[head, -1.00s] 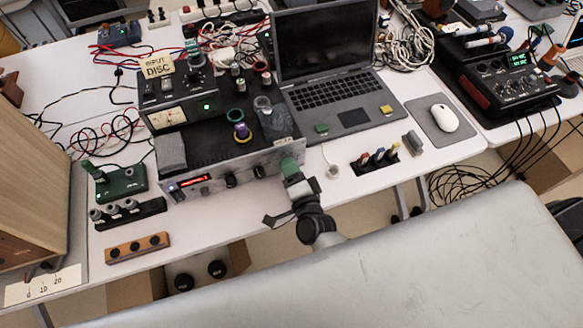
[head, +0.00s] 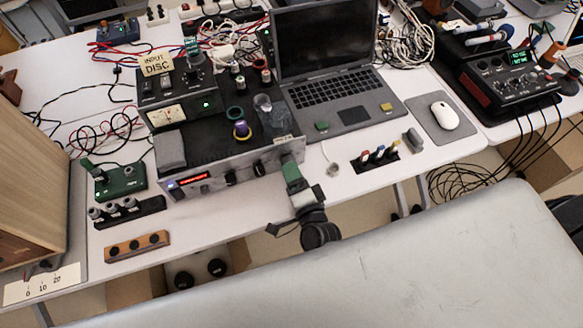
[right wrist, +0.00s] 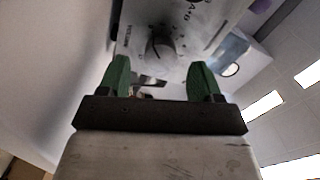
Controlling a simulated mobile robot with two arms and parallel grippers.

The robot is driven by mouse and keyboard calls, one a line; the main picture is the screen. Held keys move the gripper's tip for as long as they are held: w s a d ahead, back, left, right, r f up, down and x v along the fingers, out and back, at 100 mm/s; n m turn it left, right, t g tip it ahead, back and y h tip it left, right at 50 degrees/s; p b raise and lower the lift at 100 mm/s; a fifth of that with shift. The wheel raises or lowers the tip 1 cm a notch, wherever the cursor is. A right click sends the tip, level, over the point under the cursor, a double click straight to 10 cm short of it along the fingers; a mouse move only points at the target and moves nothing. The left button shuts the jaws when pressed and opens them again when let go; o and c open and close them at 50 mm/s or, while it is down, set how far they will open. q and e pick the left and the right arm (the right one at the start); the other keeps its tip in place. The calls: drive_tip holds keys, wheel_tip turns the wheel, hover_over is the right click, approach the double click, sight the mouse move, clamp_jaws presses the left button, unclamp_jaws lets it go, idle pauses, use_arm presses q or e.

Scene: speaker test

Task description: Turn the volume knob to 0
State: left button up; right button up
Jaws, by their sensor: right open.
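The silver-fronted amplifier (head: 215,178) stands on the white table with a red display and a row of dark knobs. In the right wrist view, a round knob (right wrist: 160,46) sits on the light panel beside printed lettering that seems to read VOLUME. My right gripper (right wrist: 160,64) is open, its two green fingers on either side of this knob's line but short of the panel, with a visible gap. In the head view, my right gripper (head: 290,164) is at the right end of the amplifier front and hides the knob there. The knob's pointer is too blurred to read. My left gripper is not in view.
Two other dark knobs, one (head: 230,179) and another (head: 259,168), are left of the gripper. A laptop (head: 345,100) stands behind right. A glass (head: 264,108) and small rings rest on the amplifier top. A green pedal (head: 122,182) is at the left.

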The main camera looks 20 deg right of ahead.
drive_tip(key=s+b, duration=0.1)
drive_tip(key=s, duration=0.7)
drive_tip(key=shift+d, duration=0.15)
